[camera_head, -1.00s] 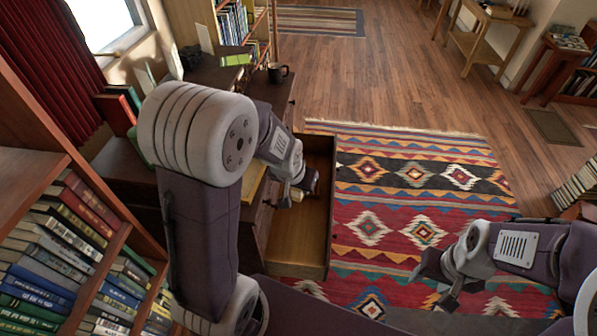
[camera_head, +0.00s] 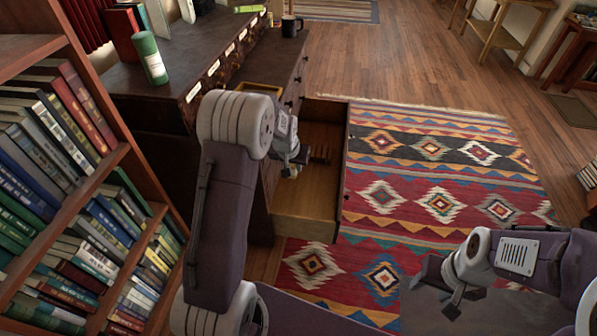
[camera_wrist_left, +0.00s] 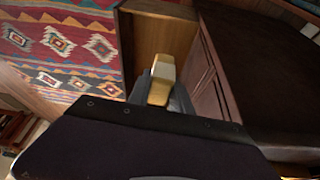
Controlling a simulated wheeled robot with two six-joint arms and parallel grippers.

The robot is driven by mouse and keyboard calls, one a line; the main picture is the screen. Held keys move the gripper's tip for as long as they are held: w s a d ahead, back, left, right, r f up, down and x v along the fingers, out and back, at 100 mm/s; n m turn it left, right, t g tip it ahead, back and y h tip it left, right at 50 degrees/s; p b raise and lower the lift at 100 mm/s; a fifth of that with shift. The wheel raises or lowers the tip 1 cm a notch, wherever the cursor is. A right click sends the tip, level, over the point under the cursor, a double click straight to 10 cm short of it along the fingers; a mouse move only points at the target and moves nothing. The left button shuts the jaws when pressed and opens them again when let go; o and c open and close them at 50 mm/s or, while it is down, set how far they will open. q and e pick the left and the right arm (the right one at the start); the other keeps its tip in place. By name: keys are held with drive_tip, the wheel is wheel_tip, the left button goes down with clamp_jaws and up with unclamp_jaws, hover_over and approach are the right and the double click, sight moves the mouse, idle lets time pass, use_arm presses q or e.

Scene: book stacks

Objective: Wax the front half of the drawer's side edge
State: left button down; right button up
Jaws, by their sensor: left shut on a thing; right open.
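The wooden drawer (camera_head: 306,208) stands pulled out from the dark cabinet; its right side wall (camera_head: 344,175) shows. The drawer also shows in the left wrist view (camera_wrist_left: 160,37). My left gripper (camera_head: 294,165) is over the cabinet side of the drawer. In the left wrist view it is shut on a cream and tan block (camera_wrist_left: 162,78), likely the wax, beside the cabinet front. My right gripper (camera_head: 440,287) is open and empty above the rug.
The dark cabinet (camera_head: 150,88) carries a green cylinder (camera_head: 150,58), books and a black mug (camera_head: 291,26). A full bookcase (camera_head: 62,160) stands at the left. The patterned rug (camera_head: 440,165) right of the drawer is clear.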

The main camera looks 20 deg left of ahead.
use_arm(q)
drive_tip(key=w+a+f+b, duration=0.1)
drive_tip(key=a+f+b, duration=0.2)
drive_tip(key=f+b, duration=0.4)
drive_tip(key=w+a+f+n+b, duration=0.1)
drive_tip(key=a+f+b, duration=0.2)
drive_tip(key=f, duration=1.4)
drive_tip(key=b, duration=0.4)
drive_tip(key=shift+w+a+y, duration=0.2)
drive_tip(key=shift+w+y, duration=0.05)
drive_tip(key=shift+y, duration=0.05)
use_arm(e)
wheel_tip(320, 180, down, 18)
drive_tip(key=shift+r, duration=0.25)
drive_tip(key=shift+w, duration=0.1)
